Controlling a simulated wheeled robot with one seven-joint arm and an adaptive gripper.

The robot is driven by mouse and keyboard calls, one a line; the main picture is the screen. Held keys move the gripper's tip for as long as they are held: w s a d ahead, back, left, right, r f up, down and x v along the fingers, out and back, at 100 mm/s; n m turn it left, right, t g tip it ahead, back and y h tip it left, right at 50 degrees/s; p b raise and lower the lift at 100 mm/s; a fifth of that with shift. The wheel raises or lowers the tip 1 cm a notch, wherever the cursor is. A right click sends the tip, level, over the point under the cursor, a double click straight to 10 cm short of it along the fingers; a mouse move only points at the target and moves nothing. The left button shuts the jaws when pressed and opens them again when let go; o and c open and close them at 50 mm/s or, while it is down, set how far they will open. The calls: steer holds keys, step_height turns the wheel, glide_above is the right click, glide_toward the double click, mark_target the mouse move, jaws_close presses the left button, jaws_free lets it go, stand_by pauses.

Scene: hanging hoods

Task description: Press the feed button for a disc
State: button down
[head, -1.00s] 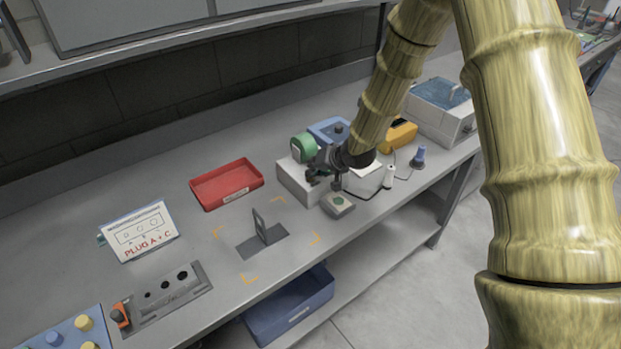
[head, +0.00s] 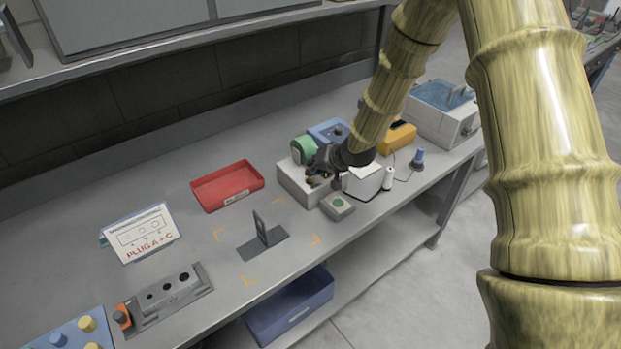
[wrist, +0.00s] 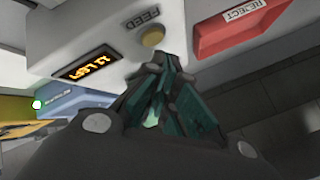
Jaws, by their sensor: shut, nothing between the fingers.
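The feed button (wrist: 152,37) is a round, dull yellow knob on the pale face of the feeder, under the word FEED, in the wrist view. Beside it an orange display (wrist: 88,66) reads "12 LEFT". My gripper (wrist: 158,70) is shut and empty, its tips just below the button in the picture; I cannot tell whether they touch it. In the head view my gripper (head: 317,176) is at the white feeder box (head: 292,178), which it partly covers, and the button is hidden there. A green round part (head: 304,148) shows behind the gripper.
A small grey box with a green spot (head: 338,206) stands in front of the feeder. The red REJECT tray (head: 227,186) lies to the left, and also shows in the wrist view (wrist: 215,40). An upright bracket (head: 260,228) stands inside orange corner marks.

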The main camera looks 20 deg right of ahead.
mark_target(313, 179)
stand_by(0.3)
steer(key=shift+r+p, duration=1.9)
steer(key=shift+r, duration=0.65)
steer(key=shift+f, duration=0.15)
